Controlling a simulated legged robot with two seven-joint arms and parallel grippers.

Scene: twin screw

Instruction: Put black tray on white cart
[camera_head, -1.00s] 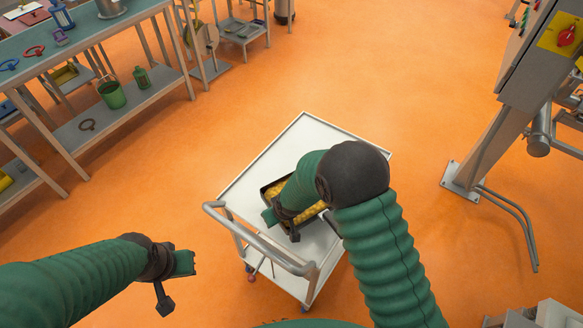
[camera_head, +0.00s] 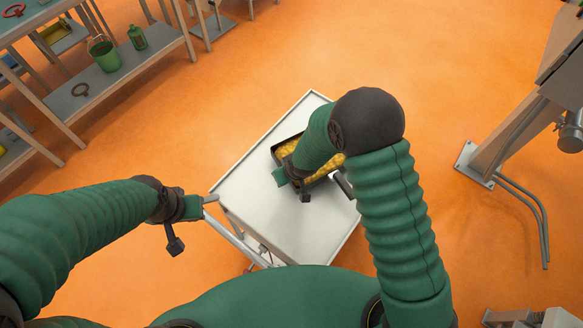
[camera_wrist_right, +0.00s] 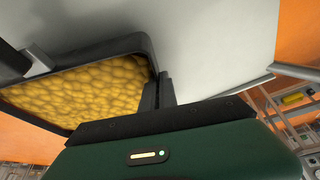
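The white cart (camera_head: 248,205) stands before me in the head view, its grey handle (camera_head: 210,198) at the near left. The black tray (camera_head: 277,152), filled with yellow pieces, is over the cart's top, partly hidden by my right arm. I cannot tell if it rests flat. My right gripper (camera_head: 281,177) is at the tray's near-left edge. In the wrist view its dark fingers (camera_wrist_right: 160,90) look closed on the rim of the tray (camera_wrist_right: 110,46). My left gripper (camera_head: 194,206) is beside the handle's end; its fingers are too small to read.
A workbench with a lower shelf (camera_head: 110,85) stands at the upper left, holding a green bucket (camera_head: 104,55) and a green bottle (camera_head: 137,37). A grey machine stand (camera_head: 500,140) is at the right. Orange floor beyond the cart is clear.

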